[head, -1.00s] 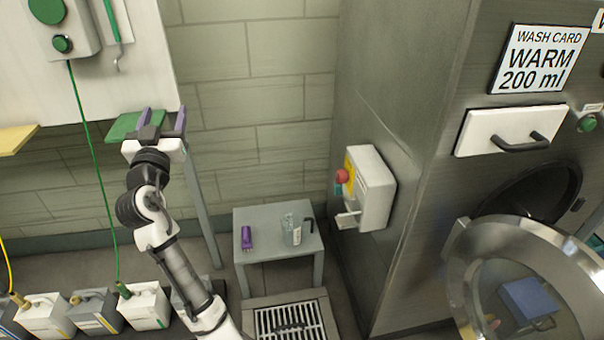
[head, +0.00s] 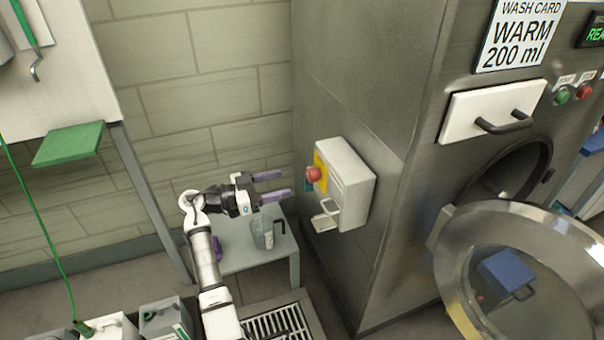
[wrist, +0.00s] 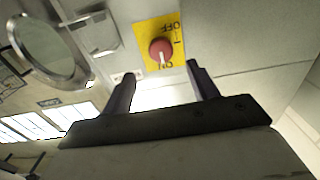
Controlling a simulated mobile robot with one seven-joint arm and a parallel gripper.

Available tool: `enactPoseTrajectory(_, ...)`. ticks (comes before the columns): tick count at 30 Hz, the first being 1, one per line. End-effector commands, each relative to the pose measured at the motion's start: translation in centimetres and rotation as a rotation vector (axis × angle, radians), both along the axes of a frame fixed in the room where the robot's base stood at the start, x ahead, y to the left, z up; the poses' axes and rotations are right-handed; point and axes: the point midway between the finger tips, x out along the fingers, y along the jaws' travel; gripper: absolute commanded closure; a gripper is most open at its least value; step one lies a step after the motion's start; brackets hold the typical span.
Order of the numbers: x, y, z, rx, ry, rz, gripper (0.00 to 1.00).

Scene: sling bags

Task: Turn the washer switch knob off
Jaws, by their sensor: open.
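The red washer switch knob (head: 313,174) sits on a yellow plate on the left face of a white box fixed to the washer's side. In the wrist view the knob (wrist: 160,50) is ahead of my gripper, on the yellow plate (wrist: 174,28) marked OFF and ON. Its white pointer mark is on the ON side. My gripper (head: 272,186) is open and empty, with its two purple fingers pointing right at the knob, a short gap away. In the wrist view the fingers of my gripper (wrist: 160,85) stand apart on either side below the knob.
The white box (head: 350,185) has a small bracket (head: 326,218) below the knob. A grey side table (head: 235,258) holding a clear jug (head: 262,234) and a purple item is below my gripper. The washer's round door (head: 450,265) hangs open at right. A green shelf (head: 68,144) is at left.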

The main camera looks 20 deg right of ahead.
Motion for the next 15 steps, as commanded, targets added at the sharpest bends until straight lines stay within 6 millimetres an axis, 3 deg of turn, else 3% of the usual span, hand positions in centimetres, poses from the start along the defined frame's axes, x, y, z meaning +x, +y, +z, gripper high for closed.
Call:
enactPoseTrajectory(6, 0.1, -4.6, 0.3, 0.001, 0.002, -0.001, 0.41)
enactPoseTrajectory(15, 0.3, -7.6, 0.1, 0.001, 0.001, 0.003, 0.41)
